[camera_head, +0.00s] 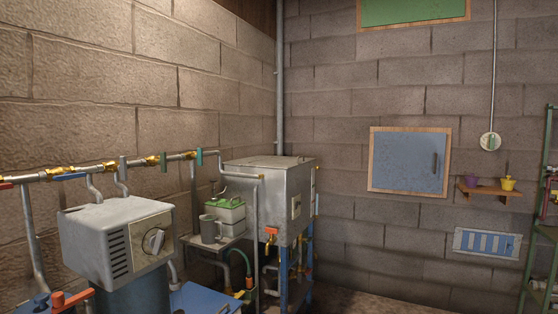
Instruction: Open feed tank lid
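A square grey metal tank (266,194) stands on blue legs against the left wall near the corner; it looks like the feed tank. Its flat lid (268,163) lies level on top, with a small knob or handle at its back edge, and looks shut. An orange-handled tap (270,233) is on the tank's lower front. My gripper is not in view.
A grey box with a dial (120,240) stands in the left foreground. A pipe with several coloured valves (110,165) runs along the left wall. A small shelf with a grey mug (211,229) and a green-topped container (230,210) adjoins the tank. A green rack (541,225) stands at right.

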